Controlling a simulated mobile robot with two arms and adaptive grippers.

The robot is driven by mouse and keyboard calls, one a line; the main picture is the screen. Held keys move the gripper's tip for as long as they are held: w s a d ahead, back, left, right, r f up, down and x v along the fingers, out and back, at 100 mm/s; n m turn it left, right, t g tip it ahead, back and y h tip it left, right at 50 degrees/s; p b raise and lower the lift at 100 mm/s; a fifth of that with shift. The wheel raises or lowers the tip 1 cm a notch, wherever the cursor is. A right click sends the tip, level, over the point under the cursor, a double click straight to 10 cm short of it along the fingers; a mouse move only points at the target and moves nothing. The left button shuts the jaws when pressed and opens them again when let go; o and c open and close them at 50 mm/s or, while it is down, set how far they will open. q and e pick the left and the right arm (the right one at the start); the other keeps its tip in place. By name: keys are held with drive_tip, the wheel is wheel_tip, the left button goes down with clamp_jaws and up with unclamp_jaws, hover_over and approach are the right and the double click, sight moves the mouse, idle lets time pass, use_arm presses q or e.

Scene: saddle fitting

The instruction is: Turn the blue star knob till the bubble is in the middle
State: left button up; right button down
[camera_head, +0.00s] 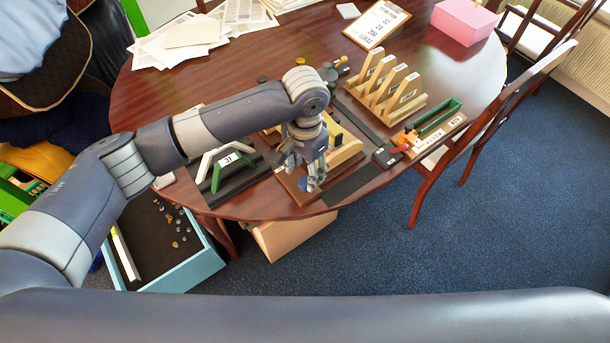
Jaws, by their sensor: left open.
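The blue star knob (303,185) shows as a small blue spot at the near edge of a wooden fixture (346,153) on the round table. My left gripper (314,180) points down over the near part of this fixture, with its fingertips right at the knob. It is open; I cannot tell whether a finger touches the knob. The gripper and wrist hide much of the fixture. I cannot make out the bubble. My right gripper is not in view.
Wooden racks (388,88) with labelled slats stand behind to the right. A green-framed piece (437,117) lies at the right edge. Green and white arches (226,162) stand left. A blue drawer (178,262) with small parts is below left. Papers (190,38) and a pink box (463,20) lie farther back.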

sight(305, 182)
use_arm(q)
drive_tip(key=shift+f, duration=2)
drive_tip(key=c, duration=1.1)
